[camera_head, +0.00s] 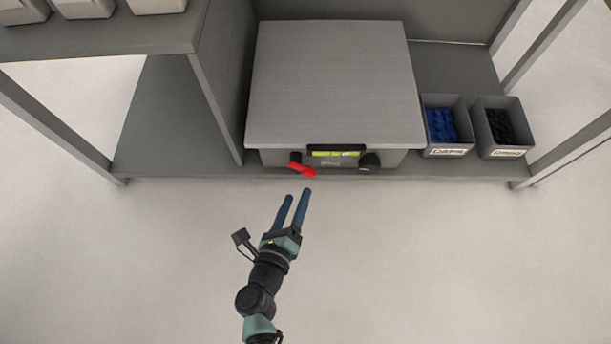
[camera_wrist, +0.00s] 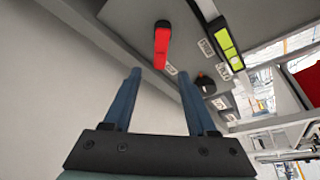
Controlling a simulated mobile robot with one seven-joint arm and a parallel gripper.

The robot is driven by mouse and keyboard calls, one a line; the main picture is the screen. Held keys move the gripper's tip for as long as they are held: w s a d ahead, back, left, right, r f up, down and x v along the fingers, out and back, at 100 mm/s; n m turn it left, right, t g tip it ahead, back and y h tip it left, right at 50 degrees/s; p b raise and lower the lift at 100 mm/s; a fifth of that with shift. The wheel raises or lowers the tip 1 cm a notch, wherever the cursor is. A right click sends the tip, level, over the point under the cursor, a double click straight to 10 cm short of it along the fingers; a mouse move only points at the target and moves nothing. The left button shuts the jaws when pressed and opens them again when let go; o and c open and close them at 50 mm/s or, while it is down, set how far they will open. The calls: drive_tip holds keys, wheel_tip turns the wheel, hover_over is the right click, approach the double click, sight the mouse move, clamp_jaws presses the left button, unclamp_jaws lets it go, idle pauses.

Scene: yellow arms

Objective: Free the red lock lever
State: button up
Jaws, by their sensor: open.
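The red lock lever (camera_head: 302,170) sits at the left of the front face of a grey box-shaped device (camera_head: 335,85). In the head view it slants down to the right from a dark pivot. My gripper (camera_head: 298,193) is open and empty, just in front of and below the lever, apart from it. In the wrist view the lever (camera_wrist: 161,47) lies ahead of the two blue fingers (camera_wrist: 158,75), between their lines. Neither finger appears to touch it.
A green-yellow display (camera_head: 335,153) and a black knob (camera_head: 370,161) are right of the lever. Bins with blue parts (camera_head: 441,125) and black parts (camera_head: 501,126) stand at the right. A shelf upright (camera_head: 215,105) rises left of the device. The floor in front is clear.

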sight(306, 175)
drive_tip(key=b+x, duration=0.2)
drive_tip(key=x, duration=0.6)
drive_tip(key=shift+b, duration=0.4)
drive_tip(key=shift+c, duration=0.3)
clamp_jaws()
